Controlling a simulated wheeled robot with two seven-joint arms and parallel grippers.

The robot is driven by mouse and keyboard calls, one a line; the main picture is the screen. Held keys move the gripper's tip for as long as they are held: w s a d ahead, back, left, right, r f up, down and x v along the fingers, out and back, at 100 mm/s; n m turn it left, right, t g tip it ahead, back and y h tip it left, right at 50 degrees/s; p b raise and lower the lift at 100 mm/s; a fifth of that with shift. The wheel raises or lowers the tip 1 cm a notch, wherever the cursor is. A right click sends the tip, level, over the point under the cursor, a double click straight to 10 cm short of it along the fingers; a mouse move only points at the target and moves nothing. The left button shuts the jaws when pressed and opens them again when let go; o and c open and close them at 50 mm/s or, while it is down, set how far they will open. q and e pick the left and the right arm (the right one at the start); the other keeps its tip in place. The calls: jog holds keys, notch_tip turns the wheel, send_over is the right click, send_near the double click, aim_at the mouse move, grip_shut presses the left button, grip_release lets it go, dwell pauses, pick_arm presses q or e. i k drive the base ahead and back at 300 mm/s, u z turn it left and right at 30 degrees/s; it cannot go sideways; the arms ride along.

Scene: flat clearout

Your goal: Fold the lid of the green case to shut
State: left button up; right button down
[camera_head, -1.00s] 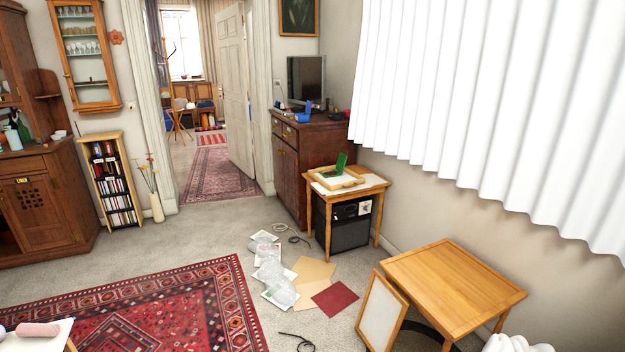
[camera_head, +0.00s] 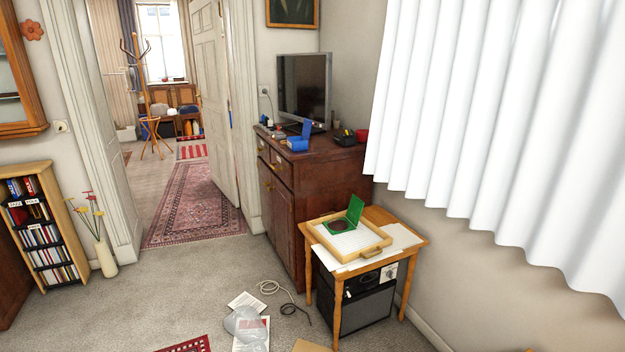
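The green case (camera_head: 341,226) lies in a shallow wooden tray (camera_head: 374,252) on a small wooden side table (camera_head: 412,241). Its lid (camera_head: 355,210) stands up, open, on the right side of the case. A dark round shape shows inside the case, too small to make out. Neither of my grippers shows in the head view.
A dark wooden cabinet (camera_head: 335,170) with a television (camera_head: 304,88) and an open blue box (camera_head: 299,142) stands behind the table. A black box-shaped device (camera_head: 362,308) sits under the table. Papers (camera_head: 246,300), plastic wrap (camera_head: 243,322) and a cable (camera_head: 290,304) lie on the floor in front.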

aim_at(354, 209)
jog(key=i, duration=2.15)
jog(key=z, duration=2.85)
jog(key=i, duration=0.25)
jog(key=u, duration=2.3)
